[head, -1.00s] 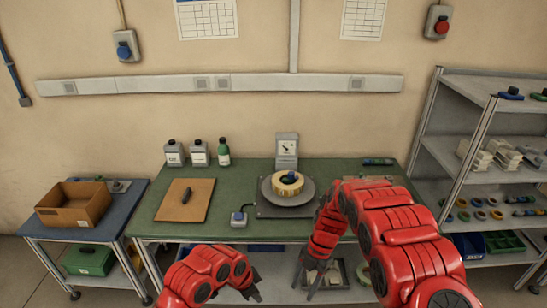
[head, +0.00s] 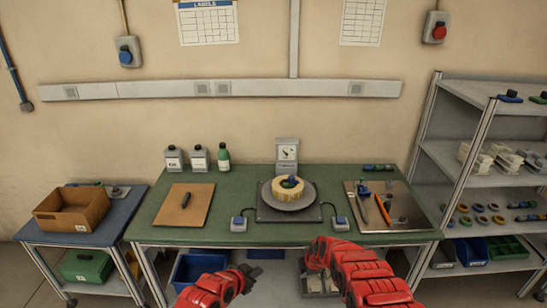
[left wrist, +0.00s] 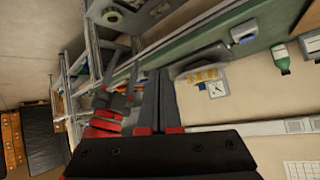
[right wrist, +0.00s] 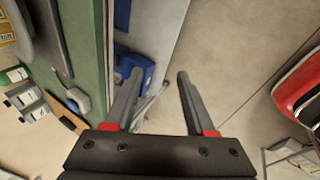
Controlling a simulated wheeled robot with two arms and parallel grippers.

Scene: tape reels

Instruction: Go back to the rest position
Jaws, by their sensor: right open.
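My left gripper (head: 248,274) is low in front of the green bench, clear of its top. In the left wrist view its two fingers (left wrist: 161,74) lie close together with nothing visible between them. My right arm (head: 350,272) is folded low in front of the bench, to the right of the left one; its gripper is hard to make out in the head view. In the right wrist view the right gripper (right wrist: 160,75) is open and empty, over the floor beside the bench edge. Both grippers are apart from the tape reel (head: 288,188) on the round turntable (head: 290,203).
The green bench (head: 225,210) holds bottles, a brown board (head: 170,205) and a metal plate (head: 400,215) with tools. A blue side table with a cardboard box (head: 72,207) stands left. A shelf rack (head: 470,165) stands right. A blue bin (head: 195,267) sits below the bench.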

